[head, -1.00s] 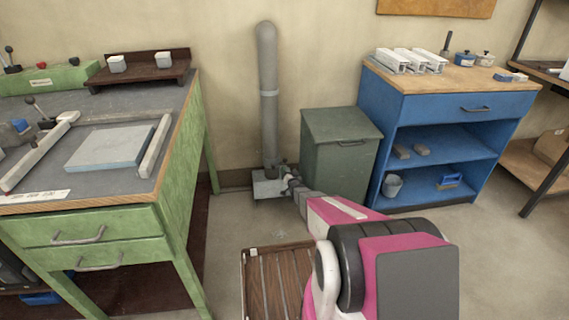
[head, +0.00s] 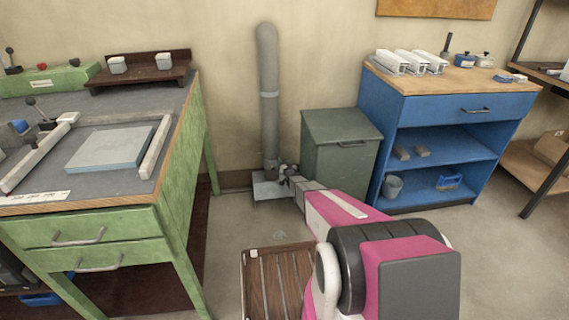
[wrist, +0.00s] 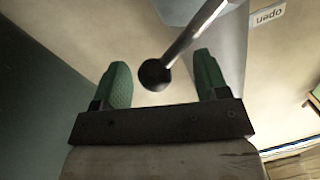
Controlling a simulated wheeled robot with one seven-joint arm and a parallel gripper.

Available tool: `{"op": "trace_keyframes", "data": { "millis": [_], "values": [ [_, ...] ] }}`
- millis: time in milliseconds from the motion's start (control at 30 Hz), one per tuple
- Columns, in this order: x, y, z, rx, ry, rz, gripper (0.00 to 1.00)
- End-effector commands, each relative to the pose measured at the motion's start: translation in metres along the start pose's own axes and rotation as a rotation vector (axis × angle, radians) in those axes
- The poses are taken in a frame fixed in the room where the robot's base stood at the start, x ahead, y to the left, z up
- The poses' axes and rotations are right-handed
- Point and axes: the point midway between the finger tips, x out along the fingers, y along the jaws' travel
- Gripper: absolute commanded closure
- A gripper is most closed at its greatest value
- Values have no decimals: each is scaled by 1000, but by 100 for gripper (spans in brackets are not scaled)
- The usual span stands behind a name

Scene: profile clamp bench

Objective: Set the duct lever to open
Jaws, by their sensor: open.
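The grey duct (head: 268,110) stands upright against the wall, with a light box or plate (head: 268,186) at its foot. In the wrist view the duct lever, a metal rod (wrist: 195,32) with a black ball knob (wrist: 154,75), reaches down from the top. A label reading "open" (wrist: 268,14) is at the upper right, upside down. My gripper (wrist: 158,85) is open, with green finger pads on both sides of the knob in the picture. No contact with the knob shows. In the head view my gripper (head: 285,168) is small, near the duct's foot, and its fingers are hard to make out.
A grey-green bin (head: 341,155) stands just right of the duct. A blue cabinet (head: 452,107) is farther right. A green workbench (head: 180,190) is on the left. A wooden slatted platform (head: 277,285) lies on the floor in front.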

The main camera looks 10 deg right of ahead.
Motion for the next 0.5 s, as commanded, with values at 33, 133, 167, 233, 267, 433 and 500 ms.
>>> {"op": "trace_keyframes", "data": {
  "millis": [33, 133, 167, 233, 267, 433, 500],
  "values": [
    [5, 0, 1, 0, 0, 0, 32],
    [8, 0, 0, 0, 0, 0, 32],
    [8, 0, 0, 1, 0, 0, 32],
    [8, 0, 0, 1, 0, 0, 32],
    [7, 0, 0, 1, 0, 0, 32],
    [7, 0, 0, 1, 0, 0, 62],
    [7, 0, 0, 1, 0, 0, 84]
  ]
}}
